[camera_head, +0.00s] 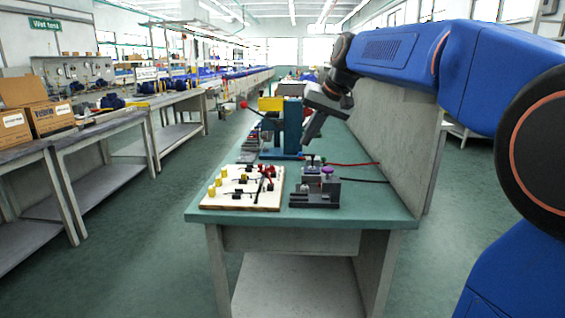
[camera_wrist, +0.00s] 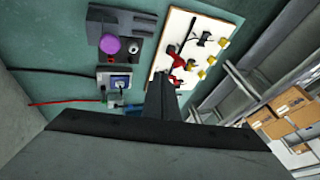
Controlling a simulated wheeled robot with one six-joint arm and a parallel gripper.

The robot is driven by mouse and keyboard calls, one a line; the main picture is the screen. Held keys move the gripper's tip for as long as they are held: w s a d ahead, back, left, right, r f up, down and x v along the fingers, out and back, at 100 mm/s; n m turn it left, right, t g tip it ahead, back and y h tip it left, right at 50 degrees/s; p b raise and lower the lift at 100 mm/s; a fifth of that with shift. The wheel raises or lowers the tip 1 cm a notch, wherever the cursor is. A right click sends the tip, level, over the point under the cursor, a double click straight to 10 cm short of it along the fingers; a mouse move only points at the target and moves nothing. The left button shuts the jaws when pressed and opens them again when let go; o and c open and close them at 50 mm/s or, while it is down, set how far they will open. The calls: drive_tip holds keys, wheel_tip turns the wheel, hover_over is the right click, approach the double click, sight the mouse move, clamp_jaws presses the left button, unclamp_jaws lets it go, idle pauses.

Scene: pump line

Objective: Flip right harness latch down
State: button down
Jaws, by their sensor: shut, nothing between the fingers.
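A white harness board (camera_head: 243,187) lies on the near left of the green bench. It carries yellow posts, black wire pieces and red parts (camera_head: 267,171) near its right side. In the wrist view the board (camera_wrist: 190,20) shows the red parts (camera_wrist: 178,63) close to my finger tips. I cannot tell which part is the right latch or how it is set. My gripper (camera_head: 307,138) is shut and empty, pointing down above the bench behind the board. It also shows in the wrist view (camera_wrist: 160,80), hiding part of the board's edge.
A dark fixture with a purple knob (camera_head: 327,170) stands right of the board. A red cable (camera_head: 355,164) and a black cable run right from there. A blue press (camera_head: 292,125) stands behind. A grey panel (camera_head: 385,140) bounds the bench's right side.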

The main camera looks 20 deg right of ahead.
drive_tip(key=shift+w+r, duration=0.45)
drive_tip(key=shift+w, duration=0.25)
drive_tip(key=w+a+f, duration=0.5)
drive_tip(key=a+f, duration=0.1)
drive_tip(key=f, duration=0.4)
drive_tip(key=shift+w, duration=0.3)
drive_tip(key=shift+a, duration=0.25)
drive_tip(key=shift+a+r, duration=0.1)
drive_tip(key=shift+a, duration=0.05)
